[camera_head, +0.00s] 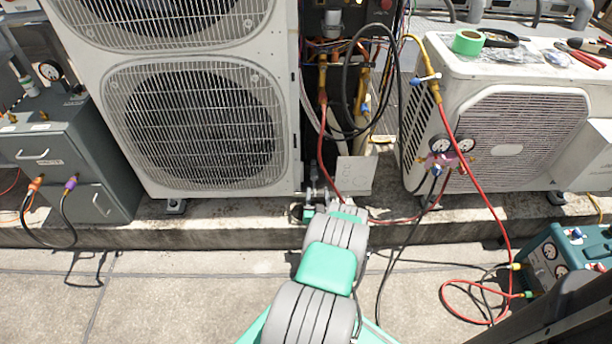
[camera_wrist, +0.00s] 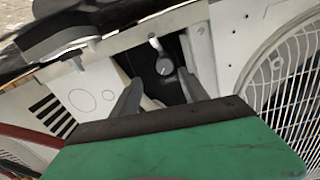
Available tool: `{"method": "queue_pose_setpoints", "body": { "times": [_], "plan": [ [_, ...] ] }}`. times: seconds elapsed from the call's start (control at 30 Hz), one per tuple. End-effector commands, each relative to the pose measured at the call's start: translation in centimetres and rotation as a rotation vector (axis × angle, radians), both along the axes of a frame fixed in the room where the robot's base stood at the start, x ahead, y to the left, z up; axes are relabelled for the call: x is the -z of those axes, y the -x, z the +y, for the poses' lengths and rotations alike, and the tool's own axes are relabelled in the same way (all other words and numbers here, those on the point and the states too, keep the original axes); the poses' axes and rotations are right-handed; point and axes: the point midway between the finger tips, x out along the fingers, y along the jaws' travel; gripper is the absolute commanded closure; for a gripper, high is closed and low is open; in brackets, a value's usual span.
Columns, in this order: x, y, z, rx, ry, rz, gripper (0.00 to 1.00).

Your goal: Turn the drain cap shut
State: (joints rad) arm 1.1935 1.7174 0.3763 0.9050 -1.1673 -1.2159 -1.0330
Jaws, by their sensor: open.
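A small round grey cap with a line across its face (camera_wrist: 163,67), likely the drain cap, shows in the wrist view. It sits in a dark recess below a pale stem. My gripper (camera_wrist: 160,76) is open, with one grey finger on each side of the cap's line and a gap between them. I cannot tell how far the fingertips are from the cap. In the head view my arm reaches to the gap between the two white condensers, and the gripper end (camera_head: 313,185) is small and partly hidden. I cannot make out the cap there.
A large two-fan condenser (camera_head: 190,120) stands left of the gap, and a smaller condenser (camera_head: 520,130) stands right. Red and black hoses and gauges (camera_head: 445,160) hang close by on the right. A grey cabinet (camera_head: 70,155) stands far left. The pavement in front is mostly clear.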

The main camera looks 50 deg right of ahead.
Motion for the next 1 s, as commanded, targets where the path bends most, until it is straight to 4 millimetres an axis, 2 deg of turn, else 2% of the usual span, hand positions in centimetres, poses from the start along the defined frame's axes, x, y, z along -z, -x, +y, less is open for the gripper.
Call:
{"method": "queue_pose_setpoints", "body": {
  "times": [0.2, 0.37, 0.73, 1.0],
  "plan": [
    [0.4, -3.8, -2.2, -0.024, 0.006, -0.001, 0.48],
    [0.2, -5.4, -3.8, -0.025, 0.003, 0.0, 0.48],
    [-0.1, -5.6, -4.7, -0.019, 0.0, -0.002, 0.49],
    [-0.1, -5.6, -4.7, -0.018, 0.0, -0.001, 0.71]
  ]
}}
